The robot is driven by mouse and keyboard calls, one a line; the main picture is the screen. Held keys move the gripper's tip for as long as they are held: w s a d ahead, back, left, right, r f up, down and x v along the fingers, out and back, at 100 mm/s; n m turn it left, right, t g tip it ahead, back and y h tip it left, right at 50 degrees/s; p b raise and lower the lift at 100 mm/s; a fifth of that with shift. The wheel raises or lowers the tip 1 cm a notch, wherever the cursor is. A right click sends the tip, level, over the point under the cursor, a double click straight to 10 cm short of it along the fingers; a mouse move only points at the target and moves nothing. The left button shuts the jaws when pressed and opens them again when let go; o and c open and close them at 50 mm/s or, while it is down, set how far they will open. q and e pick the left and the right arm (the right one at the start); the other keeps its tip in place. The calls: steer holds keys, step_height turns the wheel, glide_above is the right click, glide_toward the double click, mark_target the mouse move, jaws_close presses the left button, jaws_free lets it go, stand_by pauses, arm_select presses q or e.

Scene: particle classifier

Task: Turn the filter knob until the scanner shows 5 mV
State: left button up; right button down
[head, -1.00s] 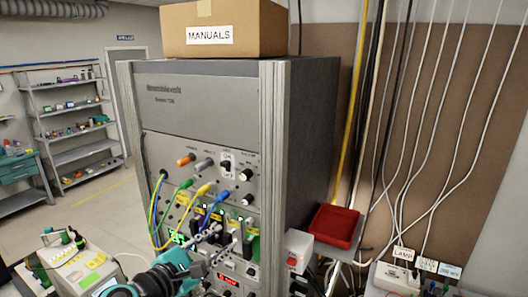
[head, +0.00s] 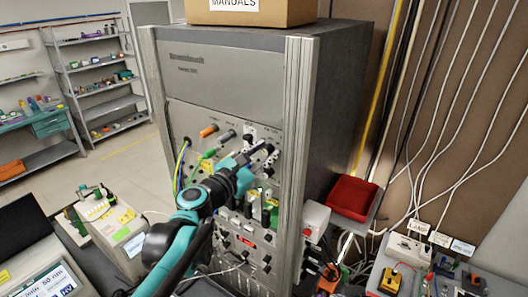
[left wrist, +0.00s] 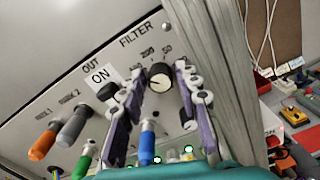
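The filter knob (left wrist: 160,77), black with a pale face, sits under the FILTER label on the grey panel in the left wrist view. My left gripper (left wrist: 161,79) is open, with one purple-grey finger on each side of the knob. A gap seems to show between knob and fingers; I cannot tell whether either touches. In the head view my left gripper (head: 262,154) is at the upper knob row and hides the knob. A small red display (head: 245,238) glows lower on the rack, too small to read. I cannot identify a scanner reading. My right gripper is not in view.
A black ON knob (left wrist: 107,91) is left of the filter knob. Orange (left wrist: 43,144), grey and blue plugs stick out of the panel. A red tray (head: 352,197) is right of the rack (head: 220,75). Cables hang at the right.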

arm_select(q)
jaws_close()
steer(key=shift+m, duration=0.3)
steer(key=m, duration=0.3)
steer(key=shift+b, duration=0.4)
steer(key=m, duration=0.5)
steer(key=shift+b, duration=0.3)
